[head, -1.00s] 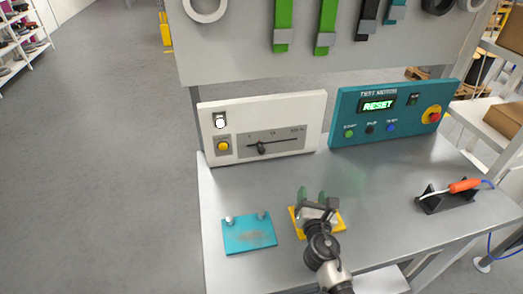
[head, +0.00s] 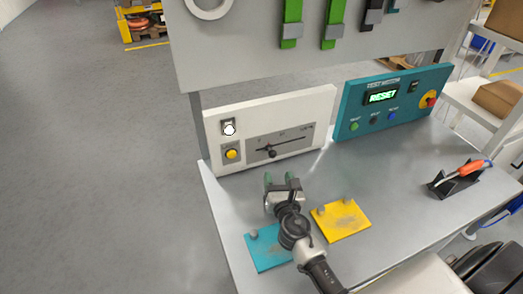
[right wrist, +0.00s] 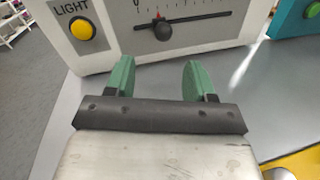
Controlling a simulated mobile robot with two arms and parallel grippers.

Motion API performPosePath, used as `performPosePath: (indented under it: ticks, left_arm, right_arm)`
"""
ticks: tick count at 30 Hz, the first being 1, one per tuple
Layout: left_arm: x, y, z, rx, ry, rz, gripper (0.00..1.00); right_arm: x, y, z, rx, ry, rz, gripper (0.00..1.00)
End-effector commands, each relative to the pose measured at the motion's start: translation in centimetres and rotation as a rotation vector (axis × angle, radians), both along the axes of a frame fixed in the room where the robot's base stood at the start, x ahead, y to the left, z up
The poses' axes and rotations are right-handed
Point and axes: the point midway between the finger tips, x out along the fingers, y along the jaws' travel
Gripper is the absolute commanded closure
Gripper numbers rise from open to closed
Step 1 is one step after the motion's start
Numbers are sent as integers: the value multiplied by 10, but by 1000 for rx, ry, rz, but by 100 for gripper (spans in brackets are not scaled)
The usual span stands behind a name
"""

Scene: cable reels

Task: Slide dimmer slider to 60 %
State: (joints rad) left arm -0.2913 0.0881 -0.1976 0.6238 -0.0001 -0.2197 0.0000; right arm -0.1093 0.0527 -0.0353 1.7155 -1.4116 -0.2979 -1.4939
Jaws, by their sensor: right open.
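The dimmer slider's dark knob (head: 272,153) sits on a horizontal slot in the grey scale plate (head: 290,147) of the white panel (head: 315,112). The knob is near the left end of the scale. In the right wrist view the knob (right wrist: 164,30) shows just beyond my fingers, slightly right of the middle between them, with a small red pointer above it. My right gripper (head: 281,180) is open and empty over the bench, in front of the panel and apart from the knob. Its two green fingers also show in the right wrist view (right wrist: 160,80). My left gripper is not seen.
A yellow button (head: 232,154) and a white switch (head: 229,128) are left of the slider. The teal test panel (head: 350,115) stands to the right. Teal (head: 268,257) and yellow (head: 345,222) plates lie on the bench. A holder with an orange-handled tool (head: 458,178) is farther right.

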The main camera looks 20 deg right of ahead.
Motion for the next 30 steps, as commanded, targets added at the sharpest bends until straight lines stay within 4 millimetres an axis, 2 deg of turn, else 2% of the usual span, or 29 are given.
performPosePath:
  ticks: [5, 10, 18, 22, 30]
  left_arm:
    - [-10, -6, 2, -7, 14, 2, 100]
    - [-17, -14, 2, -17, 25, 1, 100]
    - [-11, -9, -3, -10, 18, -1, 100]
    - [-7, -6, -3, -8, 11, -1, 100]
    - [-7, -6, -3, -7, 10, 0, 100]
  right_arm:
    - [22, -6, 2, -2, -2, -2, 46]
    - [54, -15, 2, -1, -3, -2, 46]
    - [93, -25, 0, 0, -2, -1, 46]
    - [101, -27, 0, 0, -1, -1, 46]
    - [103, -27, 0, 0, 0, -1, 46]
